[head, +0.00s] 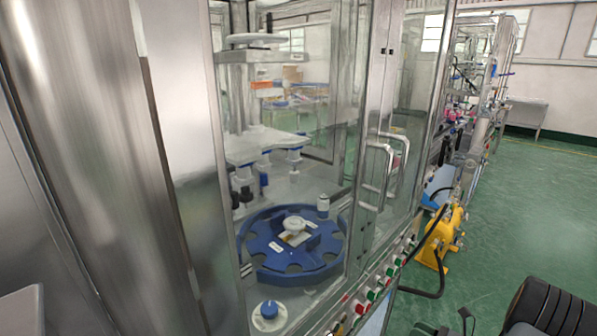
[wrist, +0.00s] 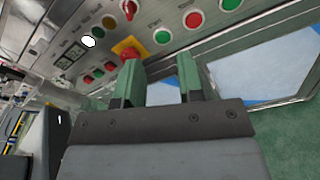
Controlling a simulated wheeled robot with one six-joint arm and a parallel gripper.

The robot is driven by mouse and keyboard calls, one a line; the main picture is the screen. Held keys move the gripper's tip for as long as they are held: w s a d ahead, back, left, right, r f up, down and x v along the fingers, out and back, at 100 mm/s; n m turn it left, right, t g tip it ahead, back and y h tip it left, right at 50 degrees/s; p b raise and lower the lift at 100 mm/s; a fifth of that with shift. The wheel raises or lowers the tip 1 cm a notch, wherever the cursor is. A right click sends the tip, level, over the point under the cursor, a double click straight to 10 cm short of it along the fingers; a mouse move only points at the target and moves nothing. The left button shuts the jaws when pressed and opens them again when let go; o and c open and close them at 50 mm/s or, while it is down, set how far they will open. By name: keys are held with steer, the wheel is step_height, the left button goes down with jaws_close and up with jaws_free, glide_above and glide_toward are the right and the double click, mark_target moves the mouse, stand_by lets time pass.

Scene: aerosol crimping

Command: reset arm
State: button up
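My gripper (wrist: 160,66) shows in the wrist view with two green fingers standing apart and nothing between them. It is in front of the machine's control panel (wrist: 220,32), and I cannot tell how far its tips are from it. A red knob on a yellow plate (wrist: 130,48) is just beyond the left finger. I cannot make out the gripper in the head view.
A glass-fronted machine holds a blue rotary table (head: 297,277) with a can (head: 323,206) at its rim. The door handles (head: 378,178) stick out. A yellow unit (head: 438,238) stands beside it. The green floor (head: 535,190) at right is mostly clear.

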steer(key=s+a+r+n+g+h, duration=0.45)
steer(key=s+a+n+g, duration=0.6)
steer(key=n, duration=0.75)
steer(key=a+r+n+t+h, duration=0.1)
steer(key=a+r+n+h, duration=0.3)
steer(key=r+n, duration=0.3)
steer(key=a+r+n+t+h, duration=0.1)
steer(key=a+r+n+h, duration=0.2)
steer(key=r+n, duration=0.3)
steer(key=shift+s+a+r+n+h, duration=0.15)
steer(key=shift+a+r+n+h, duration=0.25)
steer(key=shift+a+r, duration=0.45)
steer(key=shift+a+t, duration=0.15)
steer(key=shift+t, duration=0.1)
